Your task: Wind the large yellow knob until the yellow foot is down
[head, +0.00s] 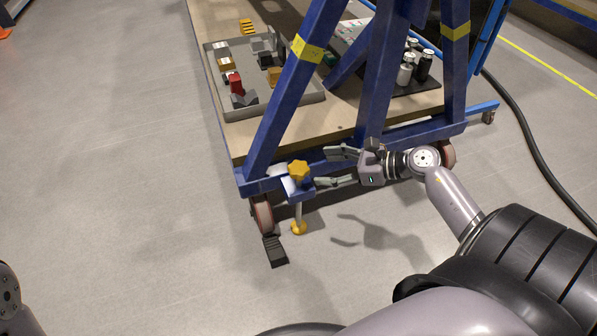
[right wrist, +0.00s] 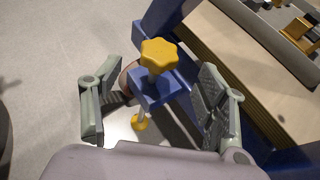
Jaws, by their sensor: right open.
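The large yellow knob (head: 298,170) is star-shaped and sits on top of a blue bracket (head: 297,187) at the corner of the blue frame. The knob also shows in the right wrist view (right wrist: 159,55). Below the bracket a metal rod runs down to the yellow foot (head: 298,228), which shows in the right wrist view too (right wrist: 142,122). The foot is close to the floor; I cannot tell whether it touches. My right gripper (head: 335,168) is open, to the right of the knob, its fingers pointing at it, apart from it. My left gripper is not in view.
A caster wheel (head: 262,215) with a black pedal (head: 275,251) stands left of the foot. Blue frame legs (head: 297,85) rise behind the knob. A grey tray (head: 221,90) with parts lies on the wooden deck. The floor to the left is clear.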

